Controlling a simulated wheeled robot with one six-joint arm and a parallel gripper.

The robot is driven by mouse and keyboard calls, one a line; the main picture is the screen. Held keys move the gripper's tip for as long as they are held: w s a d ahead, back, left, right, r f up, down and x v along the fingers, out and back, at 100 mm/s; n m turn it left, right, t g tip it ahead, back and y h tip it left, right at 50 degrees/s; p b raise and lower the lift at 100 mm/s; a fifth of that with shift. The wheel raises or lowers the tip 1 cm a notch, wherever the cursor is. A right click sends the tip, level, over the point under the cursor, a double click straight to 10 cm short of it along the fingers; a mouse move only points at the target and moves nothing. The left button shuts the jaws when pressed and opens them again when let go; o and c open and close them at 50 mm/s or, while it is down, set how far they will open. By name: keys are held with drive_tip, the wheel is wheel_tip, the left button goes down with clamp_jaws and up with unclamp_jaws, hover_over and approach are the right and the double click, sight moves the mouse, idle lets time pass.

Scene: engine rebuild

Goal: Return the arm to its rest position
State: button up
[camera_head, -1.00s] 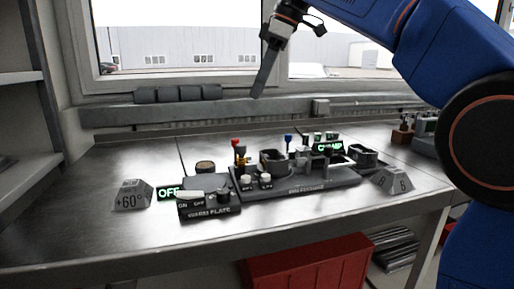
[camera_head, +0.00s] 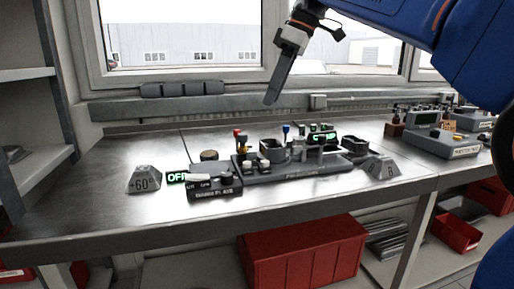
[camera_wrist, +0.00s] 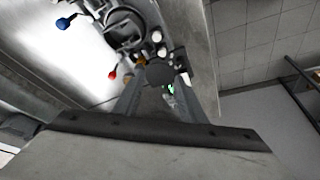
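My gripper (camera_head: 271,100) hangs in the air above the back of the bench in the head view, pointing down and tilted. Nothing is held in it. In the wrist view its two fingers (camera_wrist: 160,85) stand apart with a gap between the tips. My blue arm (camera_head: 400,25) reaches in from the upper right. Below the gripper, well apart from it, the dark fixture (camera_head: 300,172) stands on the bench with red and blue knobs. The warm plate box (camera_head: 214,188) is at its left, beside a green OFF display (camera_head: 177,177).
The metal bench (camera_head: 120,222) has free room at its front. A +60° block (camera_head: 144,180) stands at left, another marked block (camera_head: 381,168) at right. A grey device (camera_head: 443,143) sits farther right. A red cabinet (camera_head: 305,252) is below, shelves (camera_head: 25,125) at left.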

drive_tip(key=s+d+f+m+t+h, duration=0.1)
drive_tip(key=s+d+f+m, duration=0.3)
drive_tip(key=s+d+f, duration=0.3)
drive_tip(key=s+d+f+m+t+h, duration=0.1)
drive_tip(key=s+d+f+m, duration=0.35)
drive_tip(key=d+f, duration=0.5)
drive_tip(key=s+d+f+m+t+h, duration=0.1)
drive_tip(key=s+d+f+m, duration=0.2)
drive_tip(key=s+f, duration=0.4)
drive_tip(key=s+d+f+m+h, duration=0.1)
drive_tip(key=s+d+f+m, duration=0.2)
drive_tip(key=f, duration=1.2)
drive_tip(key=s+d, duration=0.2)
drive_tip(key=s, duration=0.3)
drive_tip(key=shift+f+t, duration=0.2)
drive_tip(key=shift+t, duration=0.2)
